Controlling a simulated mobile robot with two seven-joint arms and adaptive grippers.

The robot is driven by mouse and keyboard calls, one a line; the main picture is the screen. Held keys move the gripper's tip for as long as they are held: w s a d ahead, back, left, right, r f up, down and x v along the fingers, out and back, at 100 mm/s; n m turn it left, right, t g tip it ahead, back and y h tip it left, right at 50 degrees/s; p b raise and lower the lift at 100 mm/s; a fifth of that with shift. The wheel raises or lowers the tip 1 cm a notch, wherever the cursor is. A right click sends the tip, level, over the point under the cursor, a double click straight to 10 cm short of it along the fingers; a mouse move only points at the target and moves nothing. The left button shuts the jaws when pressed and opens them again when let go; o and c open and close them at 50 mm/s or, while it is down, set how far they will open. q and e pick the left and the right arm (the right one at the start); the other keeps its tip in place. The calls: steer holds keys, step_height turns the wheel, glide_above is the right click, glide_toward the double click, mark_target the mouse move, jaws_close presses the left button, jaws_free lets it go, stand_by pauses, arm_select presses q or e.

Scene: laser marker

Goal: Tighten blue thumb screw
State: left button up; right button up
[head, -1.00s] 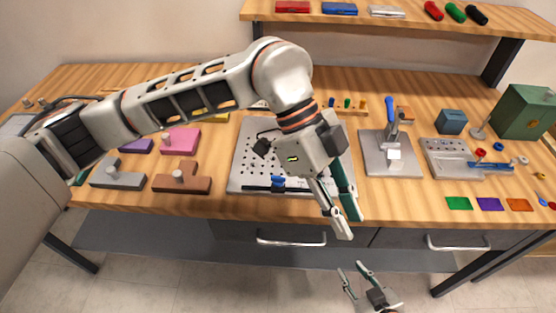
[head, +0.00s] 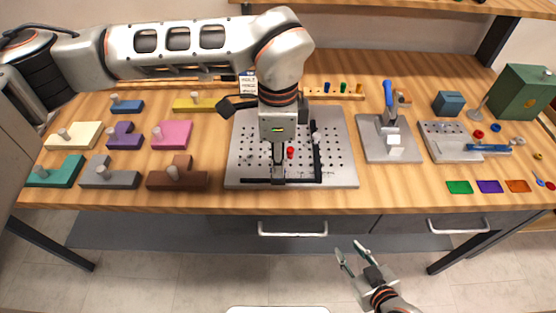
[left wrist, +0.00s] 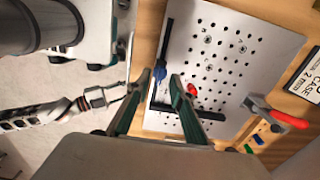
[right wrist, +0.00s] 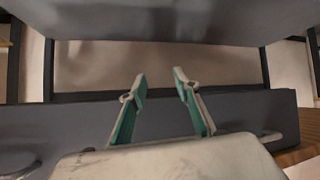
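The blue thumb screw (left wrist: 160,72) shows in the left wrist view at a dark L-shaped fence on the perforated plate (left wrist: 248,40). In the head view my left gripper hides it. My left gripper (left wrist: 155,86) is open and empty, pointing down; the blue screw shows just beyond the gap between its fingertips. In the head view the left gripper (head: 278,178) is above the plate's front part, by the front bar of the fence. A red screw head (left wrist: 192,90) shows beside one finger. My right gripper (right wrist: 160,78) is open and empty; in the head view it (head: 352,248) is in front of the table.
Stepped coloured blocks, such as the brown one (head: 190,181), stand left of the perforated plate (head: 342,150). A toggle clamp on a grey base (head: 378,155) stands close to its right. A peg rack (head: 335,95) is behind it. Drawer handles (head: 292,234) project below the table front.

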arm_select(q)
steer(key=shift+f, duration=0.65)
jaws_close()
